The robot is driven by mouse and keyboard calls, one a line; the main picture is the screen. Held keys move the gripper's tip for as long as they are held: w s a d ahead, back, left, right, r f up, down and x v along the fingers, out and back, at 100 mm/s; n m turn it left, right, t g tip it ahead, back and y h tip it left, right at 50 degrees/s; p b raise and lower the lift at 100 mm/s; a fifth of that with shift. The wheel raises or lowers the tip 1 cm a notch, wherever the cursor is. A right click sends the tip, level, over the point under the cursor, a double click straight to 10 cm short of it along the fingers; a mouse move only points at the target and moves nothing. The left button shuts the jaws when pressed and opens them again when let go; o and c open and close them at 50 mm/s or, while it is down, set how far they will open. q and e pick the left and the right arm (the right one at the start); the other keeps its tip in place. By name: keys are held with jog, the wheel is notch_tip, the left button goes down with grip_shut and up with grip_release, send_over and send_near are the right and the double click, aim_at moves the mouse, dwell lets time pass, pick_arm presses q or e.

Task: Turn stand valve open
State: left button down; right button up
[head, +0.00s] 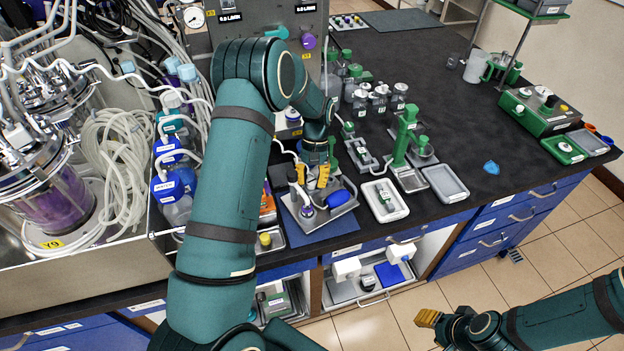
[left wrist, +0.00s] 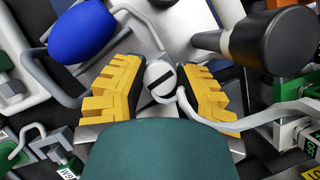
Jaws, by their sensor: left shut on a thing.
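In the left wrist view, the stand valve shows as a small round white-grey knob (left wrist: 160,78) with a dark bar lying slanted across its face. The two yellow fingers of my left gripper (left wrist: 163,88) stand on either side of it, shut on it. In the head view my left gripper (head: 312,178) reaches down over a metal tray (head: 332,212) near the bench's front edge, and the valve is hidden there. My right gripper (head: 430,318) is low at the right, over the floor and away from the bench; its finger gap is not clear.
A blue bulb (head: 338,197) lies right of the left fingers, and a black-capped cylinder (left wrist: 268,45) stands close by them. A white tray (head: 385,201) and a green stand (head: 403,140) are to the right. A thin pale tube (left wrist: 215,122) passes the fingers.

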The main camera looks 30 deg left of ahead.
pick_arm(q)
jog(key=shift+s+f, duration=0.15)
jog(key=c, duration=0.6)
grip_release()
jog(key=shift+c, duration=0.2)
jog(key=v, duration=1.2)
